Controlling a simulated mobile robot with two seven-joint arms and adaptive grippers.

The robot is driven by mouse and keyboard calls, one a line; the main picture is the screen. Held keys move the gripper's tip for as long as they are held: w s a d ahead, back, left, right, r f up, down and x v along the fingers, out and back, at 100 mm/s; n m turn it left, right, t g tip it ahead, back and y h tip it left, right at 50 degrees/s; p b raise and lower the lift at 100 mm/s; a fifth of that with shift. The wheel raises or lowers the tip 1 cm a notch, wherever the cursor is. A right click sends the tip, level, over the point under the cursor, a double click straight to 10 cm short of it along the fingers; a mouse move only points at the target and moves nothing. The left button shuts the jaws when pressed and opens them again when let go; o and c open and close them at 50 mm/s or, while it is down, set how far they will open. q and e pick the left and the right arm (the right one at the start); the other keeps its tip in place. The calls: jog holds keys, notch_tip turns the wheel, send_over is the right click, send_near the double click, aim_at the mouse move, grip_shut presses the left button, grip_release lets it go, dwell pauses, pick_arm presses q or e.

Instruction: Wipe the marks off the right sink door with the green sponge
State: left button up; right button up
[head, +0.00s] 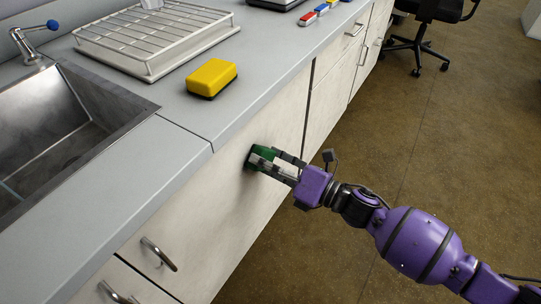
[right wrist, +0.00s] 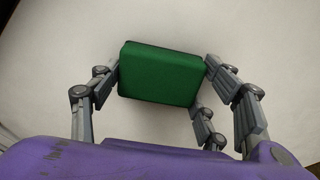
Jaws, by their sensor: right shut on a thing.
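My right gripper (head: 279,166) is shut on the green sponge (head: 264,154) at the pale door (head: 228,195) below the counter, to the right of the sink. The sponge sits between the fingers in the right wrist view (right wrist: 162,72), with the door's pale surface (right wrist: 255,50) behind it. The sponge is at or very close to the door; I cannot tell whether it presses on it. I see no clear marks on the visible part of the door; the gripper and sponge hide some of it. My left gripper is not in view.
A yellow sponge (head: 212,77) lies on the grey counter (head: 180,115) by a white wire rack (head: 150,35). The metal sink (head: 50,125) is at left. A metal handle (head: 158,254) sticks out low on the door. An office chair (head: 432,25) stands far back; the floor at right is clear.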

aim_at(240, 174)
jog(key=shift+s+a+r+p, duration=0.15)
jog(key=shift+s+a+p, duration=0.45)
jog(key=shift+s, duration=0.4)
jog(key=shift+s+a+p, duration=0.65)
jog(key=shift+s+a, duration=0.75)
jog(key=shift+s, duration=0.2)
jog(key=shift+s+d, duration=0.1)
jog(key=shift+p+v, duration=0.6)
jog(key=shift+v, duration=2.25)
jog(key=shift+d, duration=0.1)
jog(key=v, duration=0.3)
